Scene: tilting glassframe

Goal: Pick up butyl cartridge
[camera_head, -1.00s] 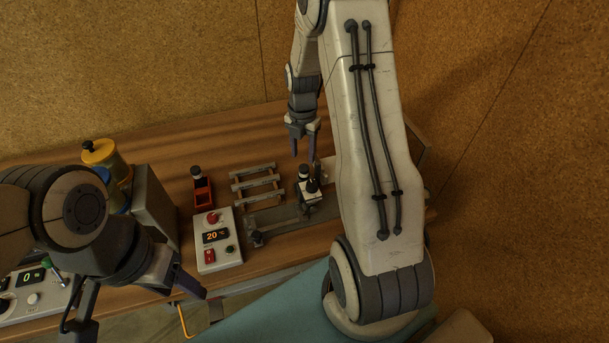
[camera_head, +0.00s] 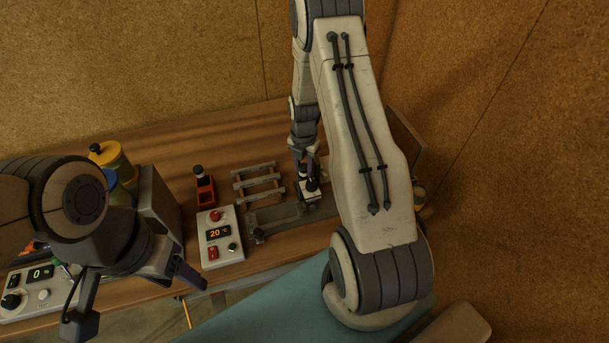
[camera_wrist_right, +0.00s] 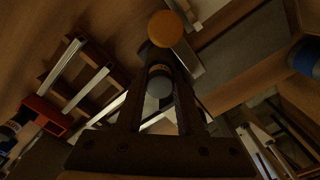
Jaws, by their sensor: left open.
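A red holder with a black-capped cylinder (camera_head: 204,187) stands left of a metal rack (camera_head: 258,183). Yellow-lidded (camera_head: 108,155) and blue containers and a grey box (camera_head: 158,205) stand further left.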

